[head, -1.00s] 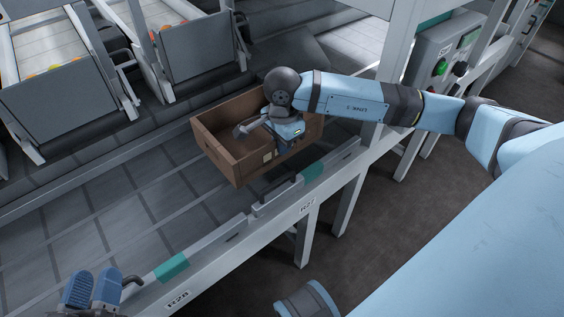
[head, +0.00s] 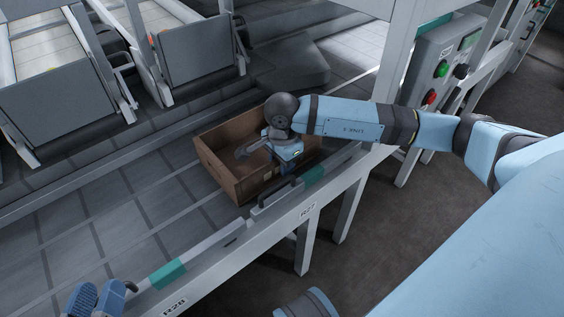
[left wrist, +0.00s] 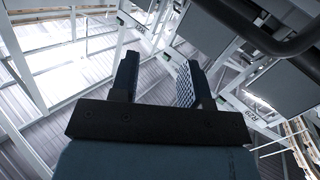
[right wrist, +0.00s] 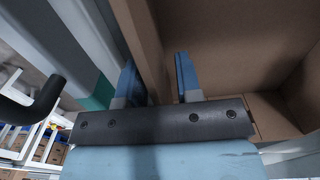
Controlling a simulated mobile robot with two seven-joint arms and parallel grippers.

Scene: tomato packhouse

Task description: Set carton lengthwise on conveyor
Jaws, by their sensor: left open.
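The brown, open-topped carton (head: 222,172) is over the conveyor (head: 120,217), by the near guide rail. Its long sides run about along the rail. I cannot tell for sure whether its base touches the belt. My right gripper (head: 285,163) is at the carton's near wall. My left gripper (head: 94,300) is at the lower left, away from the carton. In the left wrist view, the left gripper (left wrist: 157,82) is open and empty.
The near guide rail (head: 215,243) carries green blocks and a dark bent handle (head: 275,192) beside the carton. Grey tipped chutes (head: 200,57) stand beyond the conveyor. A control box with buttons (head: 440,70) is at the right. The belt left of the carton is clear.

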